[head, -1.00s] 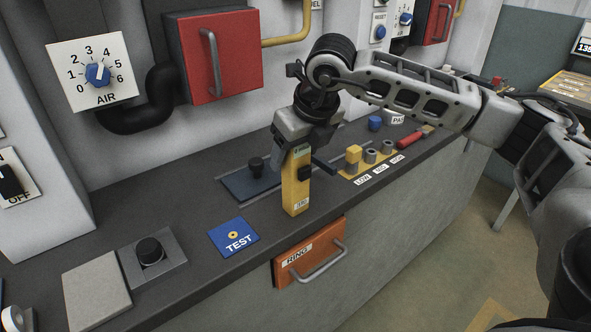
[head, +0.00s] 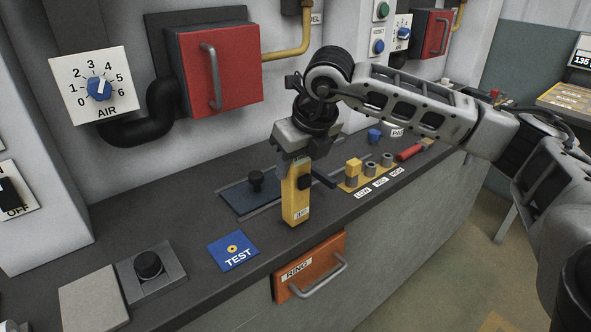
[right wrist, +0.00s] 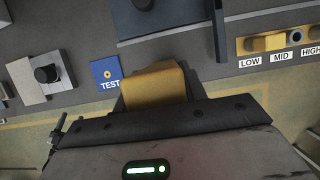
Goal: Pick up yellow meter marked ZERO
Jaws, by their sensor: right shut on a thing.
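The yellow meter (head: 296,200) is an upright yellow block with a small white label near its lower end and a dark knob on its side. My right gripper (head: 296,160) is shut on its upper end from above. The meter hangs at the counter's front part, right of the TEST pad; whether its base touches the counter I cannot tell. In the right wrist view the meter (right wrist: 155,85) sticks out from between the fingers, which are mostly hidden. My left gripper is not in view.
The blue TEST pad (head: 233,251) lies left of the meter. A dark plate with a black knob (head: 256,180) is behind it. The yellow LOW/MID/HIGH holder (head: 350,185) stands to the right. The orange RING drawer (head: 310,267) is below the front edge.

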